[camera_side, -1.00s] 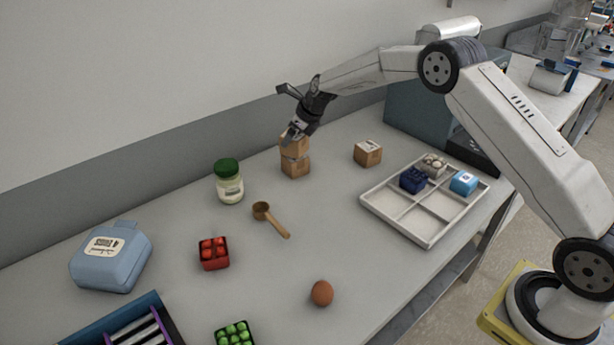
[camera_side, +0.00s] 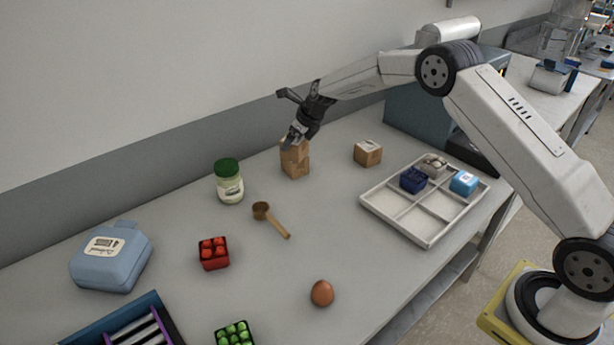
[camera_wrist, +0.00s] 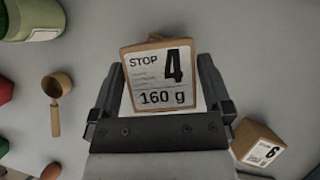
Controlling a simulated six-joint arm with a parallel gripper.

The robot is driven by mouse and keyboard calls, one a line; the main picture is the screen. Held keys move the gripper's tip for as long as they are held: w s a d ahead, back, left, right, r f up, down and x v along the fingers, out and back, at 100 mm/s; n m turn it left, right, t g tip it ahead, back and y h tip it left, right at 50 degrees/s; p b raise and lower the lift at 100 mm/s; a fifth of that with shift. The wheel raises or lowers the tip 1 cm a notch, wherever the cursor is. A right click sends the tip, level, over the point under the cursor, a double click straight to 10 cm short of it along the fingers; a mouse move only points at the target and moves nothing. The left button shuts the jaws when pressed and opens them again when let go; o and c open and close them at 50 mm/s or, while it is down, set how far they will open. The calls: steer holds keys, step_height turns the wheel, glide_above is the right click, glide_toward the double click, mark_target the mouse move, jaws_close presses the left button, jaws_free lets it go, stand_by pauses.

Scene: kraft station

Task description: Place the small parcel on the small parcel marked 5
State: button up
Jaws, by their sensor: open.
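A small brown parcel with a white label reading "STOP 4" and "160 g" (camera_wrist: 159,80) is between the fingers of my gripper (camera_wrist: 160,88) in the wrist view. The fingers are open, one on each side of it. In the side view my gripper (camera_side: 296,140) is at the top of a brown stack, where this upper parcel (camera_side: 290,155) sits on a lower parcel (camera_side: 296,172), slightly turned against it. The lower parcel's mark is hidden, so I cannot read whether it is 5.
Another brown parcel (camera_side: 368,153), marked 6 in the wrist view (camera_wrist: 258,146), stands to the right. A jar (camera_side: 229,183) and a wooden scoop (camera_side: 270,219) are to the left. A white divided tray (camera_side: 428,243) is at right. An egg (camera_side: 322,293) lies in front.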

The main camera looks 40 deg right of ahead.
steer(key=v, duration=1.2)
stand_by(0.7)
steer(key=s+a+f+n+g, duration=0.1)
steer(key=s+a+f+n, duration=0.1)
steer(key=s+n, duration=0.8)
steer(key=s+a+f+n+g+h, duration=0.1)
steer(key=s+a+f+n, duration=0.1)
steer(key=s+n, duration=0.9)
steer(key=s+a+f+n+g+h, duration=0.1)
steer(key=s+a+f+n, duration=0.1)
steer(key=s+n, duration=0.9)
steer(key=shift+s, duration=0.7)
